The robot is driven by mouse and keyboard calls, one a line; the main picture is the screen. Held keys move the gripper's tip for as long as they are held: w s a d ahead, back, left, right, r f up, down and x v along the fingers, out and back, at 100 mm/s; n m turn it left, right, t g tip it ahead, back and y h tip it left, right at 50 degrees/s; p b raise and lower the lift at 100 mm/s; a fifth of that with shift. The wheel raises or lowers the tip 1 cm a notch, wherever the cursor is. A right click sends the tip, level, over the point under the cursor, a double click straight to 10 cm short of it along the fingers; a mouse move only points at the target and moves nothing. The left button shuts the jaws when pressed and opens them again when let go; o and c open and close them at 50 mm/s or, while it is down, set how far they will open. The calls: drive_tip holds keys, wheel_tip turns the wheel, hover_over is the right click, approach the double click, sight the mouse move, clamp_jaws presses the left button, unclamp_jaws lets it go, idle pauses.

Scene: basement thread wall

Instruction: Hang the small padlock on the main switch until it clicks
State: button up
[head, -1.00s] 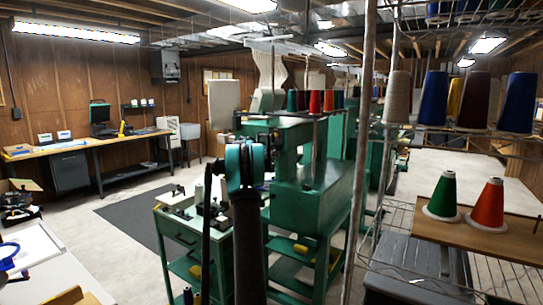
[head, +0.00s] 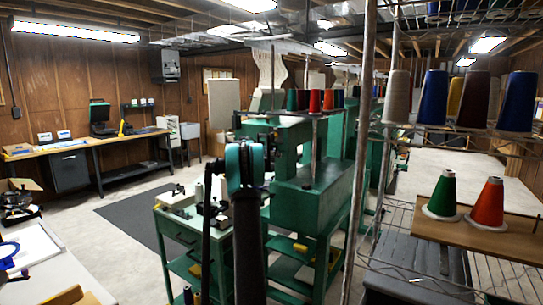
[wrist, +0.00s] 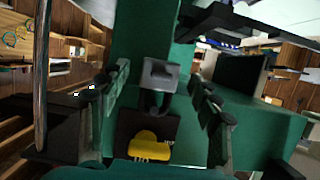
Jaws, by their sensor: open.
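In the wrist view, a small grey block with two dark legs, which looks like the padlock (wrist: 160,76), stands between the fingers of my gripper (wrist: 159,84). My gripper is open, with a gap on both sides of the block. Just below is a yellow knob (wrist: 150,146) with small white marks on a dark plate (wrist: 127,125), which looks like the main switch. The legs reach the plate's upper edge; I cannot tell whether they are hooked on or closed. In the head view my arm hides the padlock and switch.
A green machine (head: 310,200) stands close behind my arm. A wire rack with thread cones (head: 488,205) and its upright post (head: 362,150) are close on the right. A white-topped table (head: 45,265) is at lower left. Floor beside the dark mat (head: 140,215) is clear.

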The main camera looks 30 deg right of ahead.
drive_tip(key=v, duration=1.2)
drive_tip(key=s+a+f+n+y, duration=0.4)
drive_tip(key=s+a+f, duration=0.6)
drive_tip(key=s+a, duration=0.6)
drive_tip(key=s+a+f+n+y, duration=0.4)
drive_tip(key=s+a+f, duration=0.7)
drive_tip(key=s+a, duration=0.5)
drive_tip(key=s+a+f+n+g+y, duration=0.1)
drive_tip(key=s+a+f+n+y, duration=0.3)
drive_tip(key=s+a+f, duration=0.6)
drive_tip(key=s+a+n, duration=0.1)
drive_tip(key=s+a, duration=0.5)
drive_tip(key=shift+f+y, duration=0.4)
